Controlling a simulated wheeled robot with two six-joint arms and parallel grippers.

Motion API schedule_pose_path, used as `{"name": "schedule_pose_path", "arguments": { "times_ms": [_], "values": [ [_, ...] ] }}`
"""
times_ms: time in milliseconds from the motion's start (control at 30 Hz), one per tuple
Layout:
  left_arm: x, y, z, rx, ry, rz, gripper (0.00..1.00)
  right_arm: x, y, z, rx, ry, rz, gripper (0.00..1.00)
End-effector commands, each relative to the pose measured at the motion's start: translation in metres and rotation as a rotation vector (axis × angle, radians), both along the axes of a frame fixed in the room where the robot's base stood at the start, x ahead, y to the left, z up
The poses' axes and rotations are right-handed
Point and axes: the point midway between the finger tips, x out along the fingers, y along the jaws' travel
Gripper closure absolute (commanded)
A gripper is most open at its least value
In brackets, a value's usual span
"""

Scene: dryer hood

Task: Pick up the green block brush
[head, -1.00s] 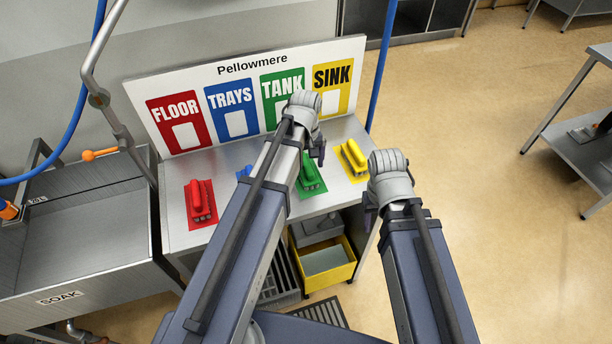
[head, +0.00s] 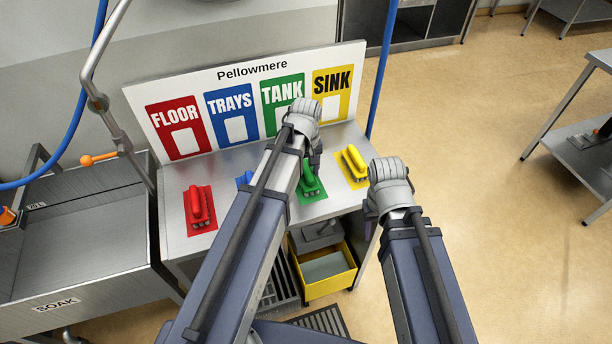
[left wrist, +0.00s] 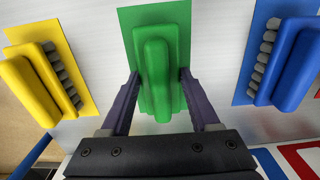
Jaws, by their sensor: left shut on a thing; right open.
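The green block brush (left wrist: 156,75) lies on its green mat (left wrist: 178,14) on the metal bench. It shows in the head view (head: 310,181), partly hidden behind my left arm. My left gripper (left wrist: 157,82) is shut on the green brush, one finger on each side of its handle. The brush appears to be still on the mat. In the head view my left gripper (head: 311,165) is mostly hidden by its own wrist. My right gripper (head: 372,207) is beside the bench's right front edge, apart from the brushes; its fingers are barely visible there.
A yellow brush (head: 354,158) and a blue brush (left wrist: 290,65) lie on either side of the green one. A red brush (head: 199,206) is further left. The sign board (head: 250,98) stands behind. A yellow bin (head: 325,277) is under the bench.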

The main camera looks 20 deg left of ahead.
Motion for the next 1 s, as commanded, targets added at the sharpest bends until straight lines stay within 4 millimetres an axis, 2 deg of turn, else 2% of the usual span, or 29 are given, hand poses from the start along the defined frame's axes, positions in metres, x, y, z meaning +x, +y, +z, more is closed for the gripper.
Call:
{"name": "schedule_pose_path", "arguments": {
  "times_ms": [33,167,567,767,1000],
  "values": [
    [0.000,0.000,0.000,0.000,0.000,0.000,0.81,0.000,0.000,0.000,0.000,0.000,0.000,0.50],
    [0.000,0.000,0.000,0.000,0.000,0.000,0.96,0.000,0.000,0.000,0.000,0.000,0.000,0.50],
    [0.000,0.000,0.006,0.000,0.000,0.000,0.97,0.000,0.000,0.006,0.000,0.000,0.000,0.50],
    [0.000,0.000,0.025,0.000,0.000,0.000,0.97,0.000,0.000,0.025,0.000,0.000,0.001,0.50],
    [0.000,0.000,0.061,0.000,0.000,0.000,0.97,0.000,0.000,0.061,0.000,0.000,0.002,0.50]
  ]
}}
